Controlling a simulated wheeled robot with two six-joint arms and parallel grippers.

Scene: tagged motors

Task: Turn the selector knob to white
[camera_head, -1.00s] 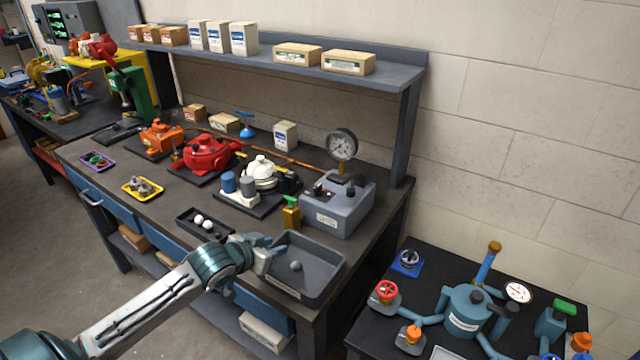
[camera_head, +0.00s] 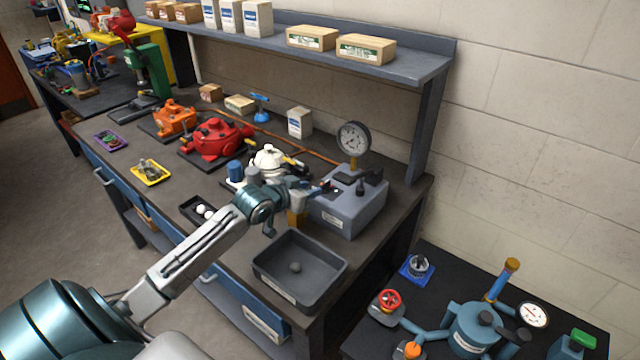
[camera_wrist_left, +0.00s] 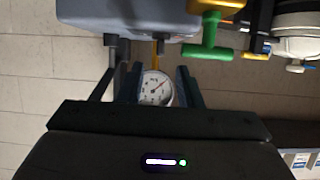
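A grey control box (camera_head: 345,212) stands at the right end of the workbench. I cannot tell for sure which control is the selector knob, and no white mark is readable. My right gripper is out of view.
A white motor (camera_head: 268,158), a red motor (camera_head: 214,138) and an orange motor (camera_head: 174,118) stand left of the box. A grey tray (camera_head: 268,262) lies in front. A green handle (camera_wrist_left: 208,40) shows close by in the wrist view. A shelf (camera_head: 380,68) overhangs the bench's back.

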